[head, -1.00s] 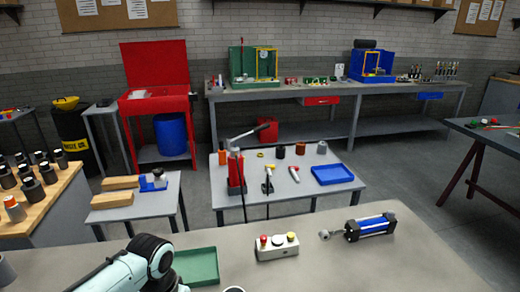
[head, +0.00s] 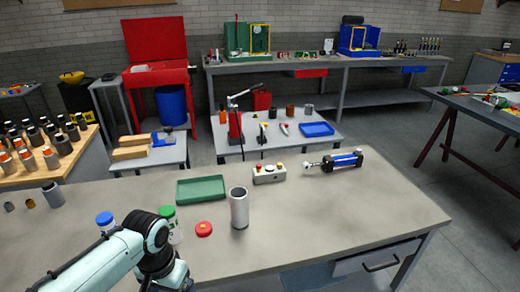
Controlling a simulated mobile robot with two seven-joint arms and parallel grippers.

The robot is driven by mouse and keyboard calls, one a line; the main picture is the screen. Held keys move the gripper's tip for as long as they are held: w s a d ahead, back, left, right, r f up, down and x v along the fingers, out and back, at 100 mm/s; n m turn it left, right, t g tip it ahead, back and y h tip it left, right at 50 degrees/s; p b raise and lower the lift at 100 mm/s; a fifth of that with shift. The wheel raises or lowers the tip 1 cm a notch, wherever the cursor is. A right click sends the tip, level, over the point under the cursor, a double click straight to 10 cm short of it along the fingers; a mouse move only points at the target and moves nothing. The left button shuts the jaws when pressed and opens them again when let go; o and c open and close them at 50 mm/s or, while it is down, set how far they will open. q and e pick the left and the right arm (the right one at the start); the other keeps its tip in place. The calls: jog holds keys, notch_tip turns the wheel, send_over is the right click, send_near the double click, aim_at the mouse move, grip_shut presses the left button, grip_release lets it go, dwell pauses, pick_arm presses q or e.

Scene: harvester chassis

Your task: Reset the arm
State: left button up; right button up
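My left arm, pale teal with dark joints, comes in from the lower left over the near grey workbench (head: 350,215). It bends down at a dark joint and leaves the picture at the bottom edge, so its gripper is not seen. The arm is in front of a white bottle with a green lid (head: 168,217) and partly covers it. A bottle with a blue lid (head: 105,220) stands behind the arm. My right arm and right gripper are out of view.
On the bench are a red round piece (head: 204,229), an upright grey cylinder (head: 239,208), a green tray (head: 202,189), a button box (head: 269,173) and a blue-black pneumatic cylinder (head: 336,161). The bench's right side is clear. A drawer (head: 375,259) sits under the front edge.

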pick_arm(q)
jog(key=s+d+f+n+g+h+p, duration=0.1)
jog(key=d+f, duration=0.2)
jog(key=f, duration=1)
jog(key=s+d+f+h+p, duration=0.1)
jog(key=s+d+f+h, duration=0.1)
jog(key=f, duration=1.1)
jog(key=s+d+f+n+p, duration=0.1)
jog(key=s+f+n, duration=0.1)
jog(key=s+f, duration=0.4)
jog(key=s+d+f+n+p, duration=0.1)
jog(key=s+f+n, duration=0.2)
jog(key=s+f, duration=0.3)
jog(key=s, duration=0.5)
jog(key=shift+s+f+h, duration=0.3)
jog(key=shift+s, duration=0.1)
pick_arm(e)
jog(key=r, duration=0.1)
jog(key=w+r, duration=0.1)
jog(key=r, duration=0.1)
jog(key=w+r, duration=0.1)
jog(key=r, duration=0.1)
